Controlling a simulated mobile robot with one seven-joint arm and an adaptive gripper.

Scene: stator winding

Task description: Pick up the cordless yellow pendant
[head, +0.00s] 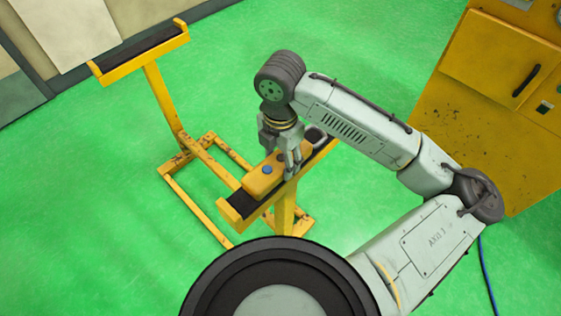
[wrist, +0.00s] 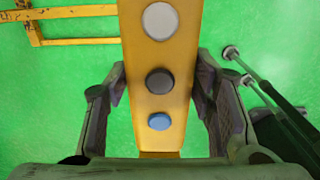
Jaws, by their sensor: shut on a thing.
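The yellow pendant (head: 262,179) shows in the head view over the black-padded top (head: 240,204) of the near yellow stand. I cannot tell whether it touches the pad. A blue button shows on its near part, and my gripper covers part of it. In the wrist view the pendant (wrist: 158,60) runs from top to bottom through the middle, with a white, a dark and a blue button in a row. My gripper (head: 289,170) points down at it and is shut on it, with one finger on each side. Its fingers also show in the wrist view (wrist: 160,98).
A second padded yellow support (head: 140,55) stands at the back left, joined to a low yellow floor frame (head: 195,205). A yellow cabinet (head: 490,110) stands at the right, and a blue cable (head: 487,270) lies on the floor. The green floor (head: 370,50) behind is clear.

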